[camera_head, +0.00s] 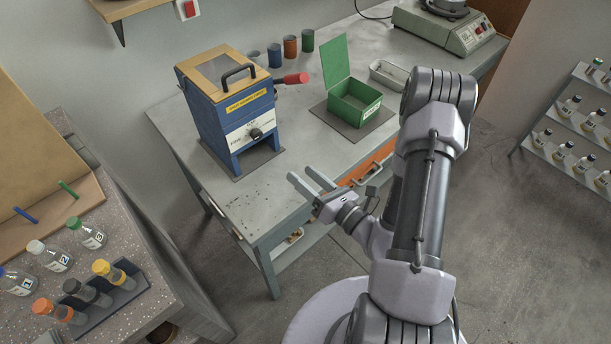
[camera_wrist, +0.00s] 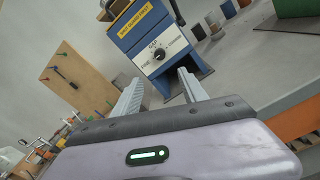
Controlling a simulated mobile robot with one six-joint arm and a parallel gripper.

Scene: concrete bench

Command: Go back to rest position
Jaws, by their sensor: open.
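My gripper (camera_head: 312,183) is open and empty, held in the air at the front edge of the concrete bench (camera_head: 270,200). Its two fingers also show in the wrist view (camera_wrist: 160,90), spread apart with nothing between them. The arm reaches left from my base at the lower right. A blue machine (camera_head: 232,105) with a dial, yellow label and black handle stands on the bench beyond the gripper; it also fills the upper middle of the wrist view (camera_wrist: 150,38). The gripper appears apart from it.
Several cups line the back. A speckled counter (camera_head: 140,235) with bottles is at left, and a bottle rack (camera_head: 575,125) at right.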

